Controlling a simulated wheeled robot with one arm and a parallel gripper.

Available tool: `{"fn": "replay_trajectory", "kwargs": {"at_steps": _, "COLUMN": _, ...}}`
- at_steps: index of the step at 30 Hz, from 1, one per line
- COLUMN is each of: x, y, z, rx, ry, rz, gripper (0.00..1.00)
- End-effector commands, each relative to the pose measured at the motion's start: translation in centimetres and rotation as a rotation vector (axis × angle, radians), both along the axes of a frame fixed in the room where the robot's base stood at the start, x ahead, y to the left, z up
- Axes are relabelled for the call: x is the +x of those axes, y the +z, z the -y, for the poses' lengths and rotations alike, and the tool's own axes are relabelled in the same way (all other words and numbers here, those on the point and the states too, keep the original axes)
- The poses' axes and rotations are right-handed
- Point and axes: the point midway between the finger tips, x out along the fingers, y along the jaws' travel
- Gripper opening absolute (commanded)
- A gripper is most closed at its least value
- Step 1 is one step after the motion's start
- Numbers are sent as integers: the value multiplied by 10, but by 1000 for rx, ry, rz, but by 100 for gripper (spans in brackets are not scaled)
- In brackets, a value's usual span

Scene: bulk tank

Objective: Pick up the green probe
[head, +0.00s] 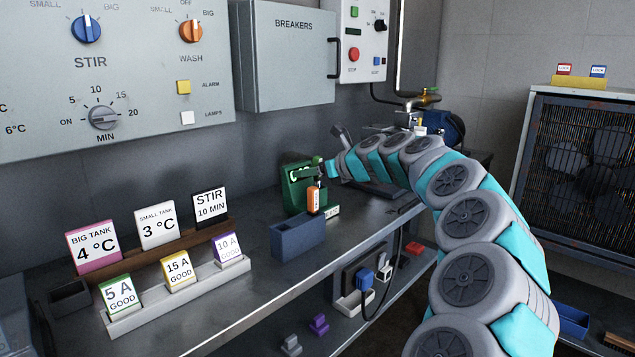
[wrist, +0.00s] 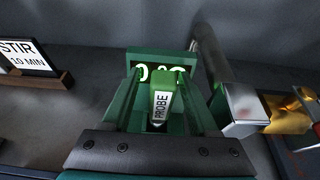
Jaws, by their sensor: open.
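The green probe (wrist: 162,102) shows in the wrist view as a green block with a white PROBE label. It lies between the two fingers of my gripper (wrist: 160,84), which is open with a finger on each side. Whether either finger touches it I cannot tell. Behind it is a green meter (wrist: 160,57) with a lit display, partly hidden by the probe and fingers. In the head view the meter (head: 296,188) stands on the bench, with my gripper (head: 322,172) at its right side. The probe is hard to make out there.
A blue-grey open box (head: 298,238) and an orange labelled item (head: 314,200) stand close in front of the meter. Label cards in a white rack (head: 180,300) and a brown rack (head: 150,262) are at left. The breaker box (head: 285,60) hangs above.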

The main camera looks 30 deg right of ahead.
Motion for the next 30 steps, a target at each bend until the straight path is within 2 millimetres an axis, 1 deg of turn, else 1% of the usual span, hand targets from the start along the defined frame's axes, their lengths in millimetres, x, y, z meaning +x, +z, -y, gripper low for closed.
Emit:
{"fn": "replay_trajectory", "kwargs": {"at_steps": 7, "x": 1, "y": 0, "z": 0, "rx": 0, "ry": -1, "rz": 0, "gripper": 59}}
{"fn": "replay_trajectory", "kwargs": {"at_steps": 21, "x": 1, "y": 0, "z": 0, "rx": 0, "ry": -1, "rz": 0, "gripper": 6}}
{"fn": "replay_trajectory", "kwargs": {"at_steps": 23, "x": 1, "y": 0, "z": 0, "rx": 0, "ry": -1, "rz": 0, "gripper": 0}}
{"fn": "replay_trajectory", "kwargs": {"at_steps": 30, "x": 1, "y": 0, "z": 0, "rx": -1, "ry": -2, "rz": 0, "gripper": 0}}
